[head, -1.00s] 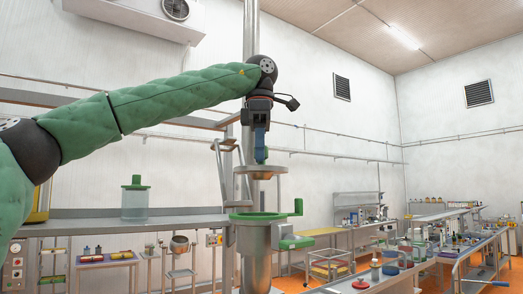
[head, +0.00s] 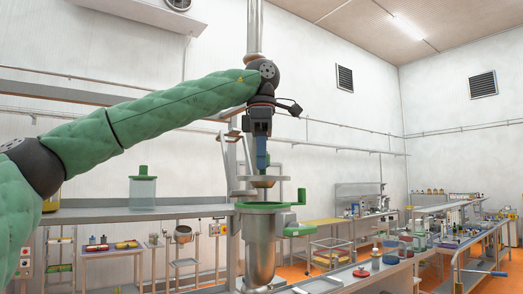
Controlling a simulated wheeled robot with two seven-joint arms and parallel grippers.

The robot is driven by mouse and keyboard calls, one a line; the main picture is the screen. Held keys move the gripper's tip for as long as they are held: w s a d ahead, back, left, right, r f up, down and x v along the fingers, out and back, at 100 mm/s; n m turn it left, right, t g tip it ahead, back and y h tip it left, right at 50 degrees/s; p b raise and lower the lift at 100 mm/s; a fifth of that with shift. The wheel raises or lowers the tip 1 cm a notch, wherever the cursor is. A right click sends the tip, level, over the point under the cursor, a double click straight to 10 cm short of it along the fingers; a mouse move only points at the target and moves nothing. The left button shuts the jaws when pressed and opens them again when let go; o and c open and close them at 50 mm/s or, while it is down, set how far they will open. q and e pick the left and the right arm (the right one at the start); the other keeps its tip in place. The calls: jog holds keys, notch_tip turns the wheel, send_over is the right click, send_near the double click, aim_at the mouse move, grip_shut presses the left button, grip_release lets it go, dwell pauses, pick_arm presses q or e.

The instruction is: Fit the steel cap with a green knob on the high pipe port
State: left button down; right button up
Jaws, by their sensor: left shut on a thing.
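The green knob cannot be made out between the fingers. The cap is roughly level and hangs a little above the high pipe port (head: 262,250), a tall steel body with a green ring and a side handle (head: 301,197) at its top. The cap and the green ring look apart, though the exact gap and centring are hard to judge. My right gripper is out of view.
A steel shelf (head: 100,217) runs left of the port and bears a clear jar with a green lid (head: 143,188). Benches with small items fill the right.

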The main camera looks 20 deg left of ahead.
aim_at(261, 174)
pick_arm(q)
jog(key=shift+w+a+f+b, duration=0.1)
jog(key=shift+w+f+b, duration=0.25)
jog(key=shift+f, duration=0.4)
jog(key=shift+s+f, duration=0.1)
jog(key=shift+f, duration=0.15)
jog(key=shift+s+f+b, duration=0.3)
jog(key=shift+f+b, duration=0.1)
jog(key=shift+w+f, duration=0.1)
jog(key=shift+f, duration=0.35)
jog(key=shift+w+f+b, duration=0.15)
jog(key=shift+f+b, duration=0.1)
jog(key=shift+b, duration=0.05)
jog(key=shift+s, duration=0.2)
jog(key=shift+w+f, duration=0.1)
jog(key=shift+w, duration=0.05)
jog(key=shift+f, duration=0.25)
